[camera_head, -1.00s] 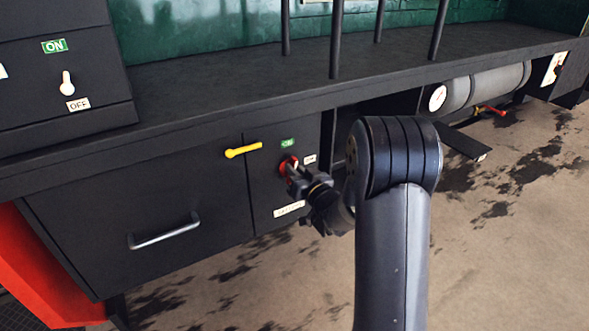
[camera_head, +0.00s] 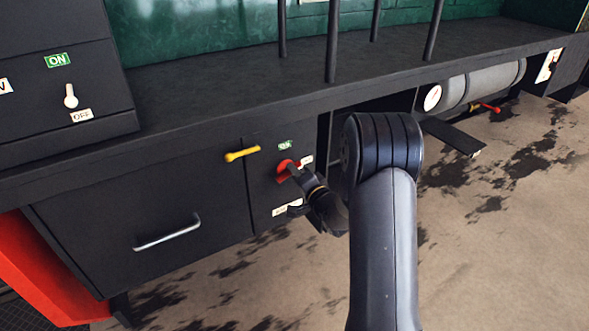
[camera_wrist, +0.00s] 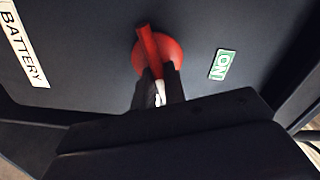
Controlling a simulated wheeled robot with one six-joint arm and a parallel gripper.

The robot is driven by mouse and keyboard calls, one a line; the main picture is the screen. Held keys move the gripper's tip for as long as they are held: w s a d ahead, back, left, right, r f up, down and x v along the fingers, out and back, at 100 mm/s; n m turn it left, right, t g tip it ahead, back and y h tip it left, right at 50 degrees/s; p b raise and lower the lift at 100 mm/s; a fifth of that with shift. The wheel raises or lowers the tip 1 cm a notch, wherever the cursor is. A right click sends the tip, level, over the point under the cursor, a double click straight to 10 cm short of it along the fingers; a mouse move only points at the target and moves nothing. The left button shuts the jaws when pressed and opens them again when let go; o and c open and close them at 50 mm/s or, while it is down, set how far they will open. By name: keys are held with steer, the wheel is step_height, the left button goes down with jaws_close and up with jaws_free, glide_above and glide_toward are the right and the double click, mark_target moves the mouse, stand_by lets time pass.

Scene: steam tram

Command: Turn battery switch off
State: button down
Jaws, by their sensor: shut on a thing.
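The battery switch is a round red knob (camera_head: 284,167) with a raised red bar, on the black cabinet front. In the wrist view the red switch (camera_wrist: 148,45) shows its bar pointing up and slightly left, its lower end between the fingertips. My gripper (camera_head: 294,173) is at the knob, and in the wrist view its fingers (camera_wrist: 157,82) are shut on the bar. A green ON label (camera_head: 285,145) is above the knob and a white label (camera_head: 307,160), too small to read here, is to its right. The BATTERY label (camera_wrist: 22,42) shows in the wrist view.
A yellow lever (camera_head: 242,154) sticks out left of the switch. A drawer with a metal handle (camera_head: 167,233) is further left. A black ledge (camera_head: 230,105) overhangs the panel. Another ON/OFF switch (camera_head: 71,97) is at upper left. Open floor lies at lower right.

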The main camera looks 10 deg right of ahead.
steer(key=shift+f+m+p, duration=0.2)
steer(key=shift+m+p, duration=0.45)
steer(key=shift+m, duration=1.65)
steer(key=c, duration=1.5)
jaws_free()
steer(key=shift+o, duration=0.2)
steer(key=shift+d, duration=0.1)
steer(key=p+v, duration=0.1)
steer(key=v, duration=0.9)
steer(key=shift+s, duration=0.35)
steer(key=shift+w, duration=0.1)
